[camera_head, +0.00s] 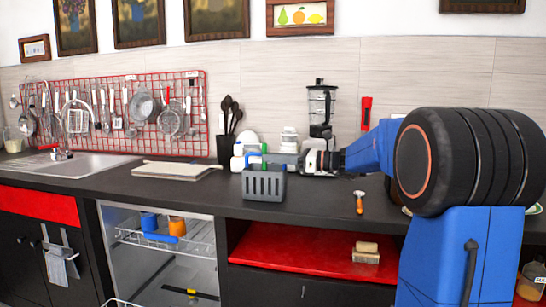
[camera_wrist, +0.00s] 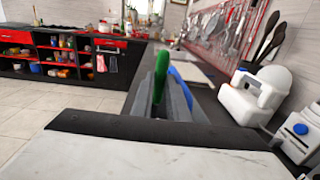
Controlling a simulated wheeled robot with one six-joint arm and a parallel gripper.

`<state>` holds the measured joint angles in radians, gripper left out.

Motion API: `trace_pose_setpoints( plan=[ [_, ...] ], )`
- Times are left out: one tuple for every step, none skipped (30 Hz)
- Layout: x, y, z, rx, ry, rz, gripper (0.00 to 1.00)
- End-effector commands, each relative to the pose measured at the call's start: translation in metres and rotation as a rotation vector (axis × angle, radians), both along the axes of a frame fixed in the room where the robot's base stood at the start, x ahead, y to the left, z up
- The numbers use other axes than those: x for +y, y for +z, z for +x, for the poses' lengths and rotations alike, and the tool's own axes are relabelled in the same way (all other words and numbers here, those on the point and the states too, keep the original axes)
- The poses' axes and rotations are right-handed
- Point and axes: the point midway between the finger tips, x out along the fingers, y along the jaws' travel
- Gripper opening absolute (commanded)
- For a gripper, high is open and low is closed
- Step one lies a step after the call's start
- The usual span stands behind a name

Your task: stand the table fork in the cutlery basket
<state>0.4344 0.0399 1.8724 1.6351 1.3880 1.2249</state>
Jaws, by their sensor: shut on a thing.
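The grey slotted cutlery basket (camera_head: 264,186) stands on the dark counter near its front edge. My gripper (camera_head: 268,160) reaches in from the right, level, at about the basket's rim. It is shut on an upright green handle, which I take to be the table fork (camera_head: 264,149). In the wrist view the green handle (camera_wrist: 161,66) rises between the grey fingers (camera_wrist: 162,98). The fork's lower end is hidden, so I cannot tell how deep it sits in the basket. A blue handle (camera_wrist: 182,84) leans just beyond the right finger.
A black-topped orange-handled peeler-like tool (camera_head: 359,202) lies on the counter to the right.

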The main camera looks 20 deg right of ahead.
Motion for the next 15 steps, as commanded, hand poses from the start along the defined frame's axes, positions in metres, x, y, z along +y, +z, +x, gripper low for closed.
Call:
trace_pose_setpoints(
  plan=[
    [0.0001,0.0001,-0.0001,0.000,0.000,0.000,0.00],
    [0.0001,0.0002,-0.0001,-0.001,0.000,-0.001,0.00],
    [0.0001,0.0003,-0.0001,-0.001,0.000,0.000,0.00],
    [0.0001,0.0004,-0.0001,-0.001,0.000,0.000,0.00],
    [0.0001,0.0005,-0.0001,-0.001,0.000,0.000,0.00],
    [0.0001,0.0006,-0.0001,-0.001,0.000,0.000,0.00],
    [0.0001,0.0006,-0.0001,-0.001,0.000,0.000,0.19],
    [0.0001,0.0007,-0.0001,-0.001,0.000,0.000,0.26],
    [0.0001,0.0007,-0.0001,-0.001,0.000,0.000,0.36],
    [0.0001,0.0007,-0.0001,-0.001,0.000,0.000,0.36],
    [0.0001,0.0008,-0.0001,-0.001,0.000,0.000,0.36],
    [0.0001,0.0008,-0.0001,-0.001,0.000,0.000,0.36],
    [0.0001,0.0008,-0.0001,-0.001,0.000,0.000,0.36],
    [0.0001,0.0008,-0.0001,-0.001,0.000,0.000,0.36],
    [0.0001,0.0008,-0.0001,-0.001,0.000,0.000,0.36]
  ],
)
